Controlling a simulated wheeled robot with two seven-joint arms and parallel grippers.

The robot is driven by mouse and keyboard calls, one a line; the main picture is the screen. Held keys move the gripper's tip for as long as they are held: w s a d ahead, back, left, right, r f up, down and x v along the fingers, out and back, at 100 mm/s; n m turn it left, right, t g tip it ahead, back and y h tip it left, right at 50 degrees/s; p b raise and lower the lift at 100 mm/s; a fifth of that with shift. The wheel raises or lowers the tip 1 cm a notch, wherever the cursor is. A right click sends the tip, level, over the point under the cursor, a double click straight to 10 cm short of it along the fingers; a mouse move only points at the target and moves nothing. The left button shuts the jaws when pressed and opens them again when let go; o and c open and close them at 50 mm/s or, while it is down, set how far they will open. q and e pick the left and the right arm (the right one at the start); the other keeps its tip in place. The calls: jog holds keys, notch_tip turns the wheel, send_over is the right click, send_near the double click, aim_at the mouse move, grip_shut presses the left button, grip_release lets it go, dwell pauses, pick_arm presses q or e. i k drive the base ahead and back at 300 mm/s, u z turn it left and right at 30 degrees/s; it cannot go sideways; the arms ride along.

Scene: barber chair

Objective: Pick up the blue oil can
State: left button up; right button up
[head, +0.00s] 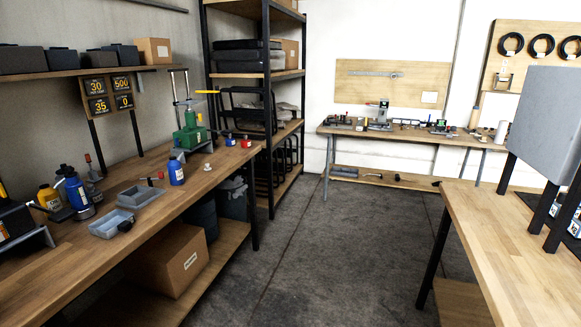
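Two blue containers stand upright on the long wooden workbench (215,178) at the left. The other is a smaller blue bottle with a pale label (176,173), farther along the bench near the front edge. I cannot tell for certain which is the oil can. Neither of my grippers shows in the head view.
A green machine (190,137) stands farther back. A shelf (85,73) overhangs the bench. Clear floor (340,255) lies between it and the right-hand table (510,245).

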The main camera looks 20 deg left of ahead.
aim_at(174, 168)
jog(key=i, duration=3.7)
jog(key=u, duration=4.2)
